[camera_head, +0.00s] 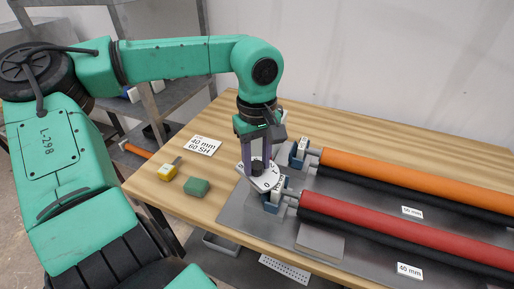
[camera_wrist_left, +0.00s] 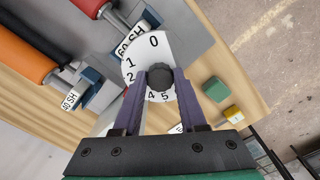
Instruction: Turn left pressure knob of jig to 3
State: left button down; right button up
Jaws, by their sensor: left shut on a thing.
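The left pressure knob (camera_wrist_left: 160,76) is a dark round knob on a white dial plate (camera_wrist_left: 152,48) marked with numbers from 0 to 5. In the head view the dial (camera_head: 268,182) sits at the left end of the grey jig (camera_head: 234,213). My left gripper (camera_wrist_left: 160,84) comes down from above, its two purple fingers shut on the knob from both sides. It also shows in the head view (camera_head: 257,160), where the fingers partly hide the knob. The 3 on the dial is hidden or unclear near the left finger. My right gripper is not in view.
An orange roller (camera_head: 420,178) and a red roller (camera_head: 400,232) lie on the jig to the right. A green block (camera_head: 197,187), a yellow item (camera_head: 167,172) and a "40 mm 60 SH" card (camera_head: 203,146) lie on the wooden table left of the dial.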

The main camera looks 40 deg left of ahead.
aim_at(257, 165)
pick_arm(q)
jog(key=shift+w+r+m, duration=0.1)
jog(key=shift+m, duration=0.4)
jog(key=shift+c, duration=2.3)
grip_release()
notch_tip(257, 165, up, 14)
jog(key=shift+r+p, duration=0.25)
jog(key=shift+p, duration=0.05)
